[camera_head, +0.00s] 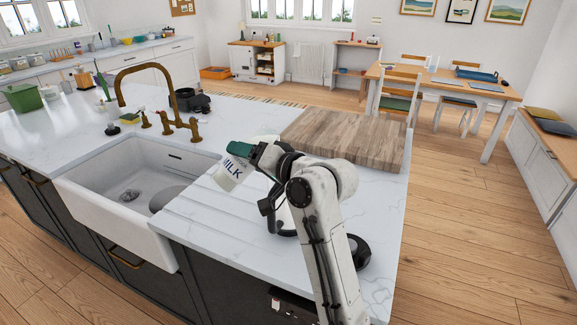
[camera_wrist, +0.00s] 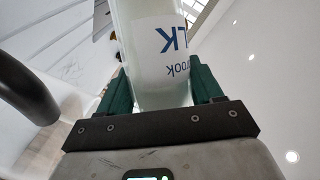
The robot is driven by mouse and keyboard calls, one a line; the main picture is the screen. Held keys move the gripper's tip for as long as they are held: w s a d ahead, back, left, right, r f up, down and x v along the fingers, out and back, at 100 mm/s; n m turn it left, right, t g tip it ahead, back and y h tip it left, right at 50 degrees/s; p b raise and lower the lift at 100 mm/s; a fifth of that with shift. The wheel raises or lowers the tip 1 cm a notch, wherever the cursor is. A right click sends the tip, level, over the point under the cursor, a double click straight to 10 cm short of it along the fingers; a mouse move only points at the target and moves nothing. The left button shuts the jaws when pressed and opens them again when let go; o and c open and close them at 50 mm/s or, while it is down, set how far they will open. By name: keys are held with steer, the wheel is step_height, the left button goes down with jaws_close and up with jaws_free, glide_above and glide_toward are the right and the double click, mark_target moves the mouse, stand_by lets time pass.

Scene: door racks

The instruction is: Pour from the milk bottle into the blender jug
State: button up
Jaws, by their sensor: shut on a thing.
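The milk bottle (camera_head: 229,174) is white with blue "MILK" lettering and is tilted in the head view. My gripper (camera_head: 241,151), with green fingers, is shut on it above the counter. In the wrist view the bottle (camera_wrist: 150,70) sits between the two green fingers of my gripper (camera_wrist: 160,82). The blender jug (camera_head: 284,217) appears to stand on the counter just right of the bottle, mostly hidden behind my arm, with a black handle-like part showing. A dark curved part also shows at the left of the wrist view. The bottle's mouth and any flow cannot be made out.
A white sink (camera_head: 140,190) with a brass tap (camera_head: 150,85) lies to the left. A large wooden board (camera_head: 345,138) lies behind my arm on the marble counter (camera_head: 210,240). A round black object (camera_head: 358,252) sits near the counter's right edge.

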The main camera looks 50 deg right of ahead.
steer(key=shift+a+f+m+t+b, duration=0.2)
steer(key=shift+m+t+b, duration=0.2)
steer(key=shift+m+b, duration=0.6)
stand_by(0.7)
steer(key=shift+r+m+t+y+b, duration=0.3)
steer(key=shift+r+m+t+b, duration=0.1)
steer(key=shift+r+m+b, duration=0.2)
stand_by(1.0)
steer(key=shift+s+d+r+m+t+p, duration=0.15)
steer(key=shift+d+r+m+t+p, duration=0.15)
steer(key=shift+d+r+m+p, duration=0.35)
stand_by(2.0)
